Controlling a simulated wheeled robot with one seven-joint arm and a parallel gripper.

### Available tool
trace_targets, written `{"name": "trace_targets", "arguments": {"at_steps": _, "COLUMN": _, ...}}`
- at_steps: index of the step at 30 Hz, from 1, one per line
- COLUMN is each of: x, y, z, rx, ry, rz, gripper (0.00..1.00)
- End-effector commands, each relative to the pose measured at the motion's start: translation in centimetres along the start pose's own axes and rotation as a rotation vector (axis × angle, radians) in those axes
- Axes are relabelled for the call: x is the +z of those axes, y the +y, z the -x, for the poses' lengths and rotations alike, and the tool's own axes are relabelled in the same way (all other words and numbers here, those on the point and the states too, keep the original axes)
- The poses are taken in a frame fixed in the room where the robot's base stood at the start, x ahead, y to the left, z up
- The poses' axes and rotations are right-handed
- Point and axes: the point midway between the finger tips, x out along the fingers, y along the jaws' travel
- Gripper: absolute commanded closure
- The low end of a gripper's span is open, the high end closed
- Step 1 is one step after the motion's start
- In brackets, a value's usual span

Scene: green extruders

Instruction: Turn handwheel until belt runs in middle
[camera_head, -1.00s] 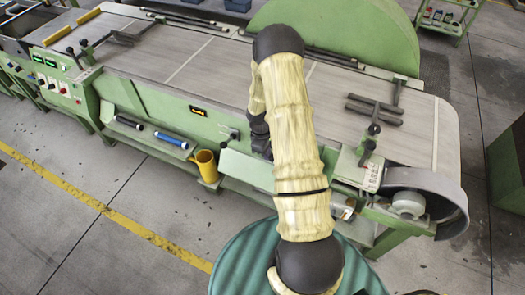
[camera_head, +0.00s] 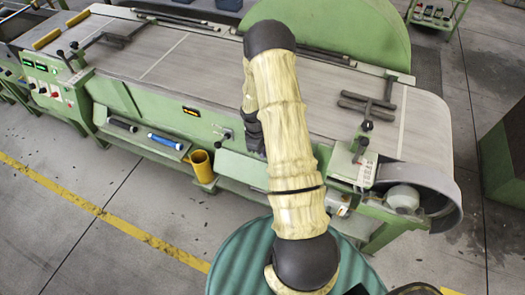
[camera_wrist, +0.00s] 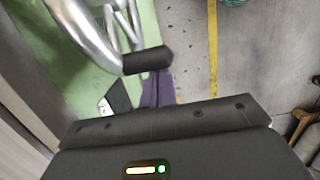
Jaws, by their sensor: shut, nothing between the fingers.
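The silver handwheel (camera_wrist: 88,28) is at the upper left of the wrist view, with a dark cylindrical handle (camera_wrist: 148,60) sticking out to the right. My gripper (camera_wrist: 158,76) is shut and empty, its narrow purplish fingers just below the handle in that picture. I cannot tell whether they touch it. In the head view my arm hides the gripper and I cannot make out the handwheel. The wide grey belt (camera_head: 215,65) lies along the top of the green machine, with a pale line across it.
A yellow cup (camera_head: 200,162) and a blue tube (camera_head: 165,141) are on the machine's front side. A control panel (camera_head: 55,88) is at the left. A dark bracket (camera_head: 372,103) stands over the belt's right end. The floor in front has a yellow line (camera_head: 95,208).

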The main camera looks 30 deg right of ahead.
Motion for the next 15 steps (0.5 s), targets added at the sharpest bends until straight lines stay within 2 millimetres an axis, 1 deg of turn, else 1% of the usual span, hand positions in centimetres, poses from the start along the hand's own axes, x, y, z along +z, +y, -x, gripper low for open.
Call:
{"name": "trace_targets", "arguments": {"at_steps": 1, "x": -0.5, "y": -0.1, "z": -0.6, "rx": 0.000, "ry": 0.001, "rz": 0.002, "gripper": 1.00}}
{"name": "trace_targets", "arguments": {"at_steps": 6, "x": -2.3, "y": -0.3, "z": -2.1, "rx": 0.000, "ry": 0.001, "rz": -0.001, "gripper": 1.00}}
{"name": "trace_targets", "arguments": {"at_steps": 7, "x": -2.4, "y": -0.2, "z": -1.8, "rx": 0.001, "ry": 0.002, "rz": -0.003, "gripper": 1.00}}
{"name": "trace_targets", "arguments": {"at_steps": 9, "x": -2.1, "y": -0.1, "z": -0.3, "rx": 0.004, "ry": 0.005, "rz": -0.004, "gripper": 1.00}}
{"name": "trace_targets", "arguments": {"at_steps": 15, "x": -1.8, "y": -0.3, "z": 2.8, "rx": 0.004, "ry": 0.005, "rz": 0.000, "gripper": 1.00}}
